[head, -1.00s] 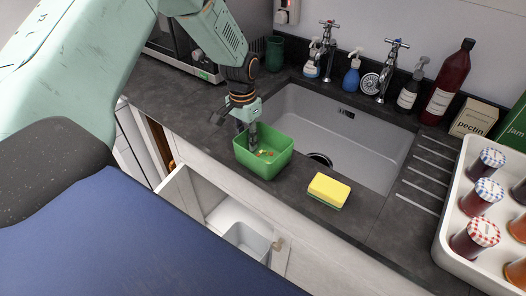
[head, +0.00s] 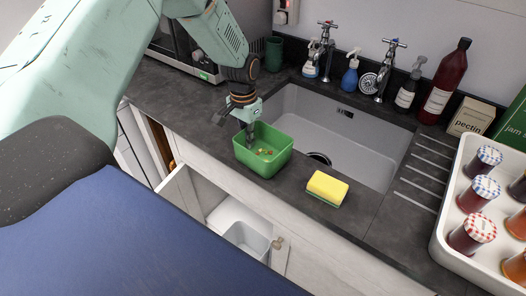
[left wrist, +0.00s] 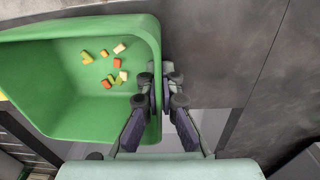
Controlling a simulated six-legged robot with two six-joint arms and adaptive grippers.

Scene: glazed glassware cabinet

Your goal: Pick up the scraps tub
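The scraps tub (head: 262,163) is a green, open, square tub with a few small red, yellow and pale scraps in it. It stands upright on the dark worktop at the sink's front left corner. My left gripper (head: 249,134) is at the tub's back left wall. In the left wrist view, the tub (left wrist: 75,100) fills the left side, and the fingers of my left gripper (left wrist: 163,78) are close together with the wall between them, one inside and one outside. They look shut on the wall. My right gripper is not in view.
A yellow and green sponge (head: 327,188) lies right of the tub. The grey sink (head: 345,135) is behind, with taps (head: 388,70) and bottles along the wall. A white tray (head: 447,232) of jars is at the right. Below, a cupboard door stands open by a grey bin (head: 246,240).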

